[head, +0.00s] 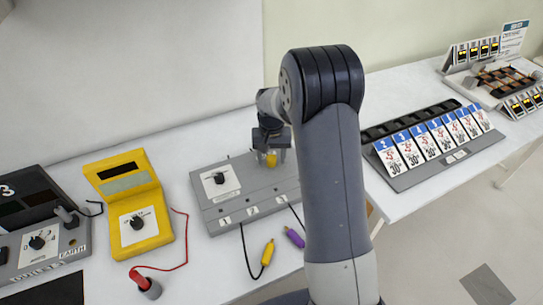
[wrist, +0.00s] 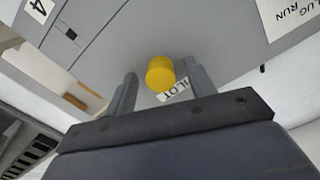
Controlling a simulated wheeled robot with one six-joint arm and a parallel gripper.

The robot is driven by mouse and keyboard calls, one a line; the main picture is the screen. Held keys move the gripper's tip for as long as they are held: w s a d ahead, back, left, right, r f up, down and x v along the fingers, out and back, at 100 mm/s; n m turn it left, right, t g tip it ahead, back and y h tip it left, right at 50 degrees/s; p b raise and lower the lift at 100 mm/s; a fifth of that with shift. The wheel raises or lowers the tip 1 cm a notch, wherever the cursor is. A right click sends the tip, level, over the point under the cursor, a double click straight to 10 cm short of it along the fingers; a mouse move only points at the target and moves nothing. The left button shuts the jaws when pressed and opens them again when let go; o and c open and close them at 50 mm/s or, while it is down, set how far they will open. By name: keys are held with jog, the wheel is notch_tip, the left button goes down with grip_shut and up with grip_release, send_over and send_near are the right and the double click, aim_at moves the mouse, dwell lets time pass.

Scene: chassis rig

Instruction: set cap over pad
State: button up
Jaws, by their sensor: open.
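A yellow round piece (head: 271,160), which looks like a cap or knob, is at the back of the grey panel box (head: 240,205). In the wrist view this yellow piece (wrist: 160,73) stands on the grey panel face beside a partly hidden label ending in "ILOT". My gripper (head: 271,145) is over the panel, pointing down. In the wrist view my gripper (wrist: 160,80) has its two fingers apart, one on each side of the yellow piece, with visible gaps. I cannot tell which surface is the pad.
A yellow meter (head: 135,205) with a red lead stands left, beside a dark instrument (head: 40,225). A yellow plug (head: 267,252) and a purple plug (head: 294,237) lie in front of the panel. A rack of white tags (head: 430,145) is on the right. My arm hides the panel's right side.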

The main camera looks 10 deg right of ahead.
jog(key=shift+r, duration=0.1)
notch_tip(320, 180, up, 11)
jog(key=b, duration=0.1)
jog(key=shift+f, duration=0.2)
dwell(0.4)
notch_tip(320, 180, down, 10)
jog(key=shift+f+p, duration=0.1)
jog(key=shift+p, duration=0.75)
jog(key=shift+r, duration=0.2)
jog(key=shift+f, duration=0.1)
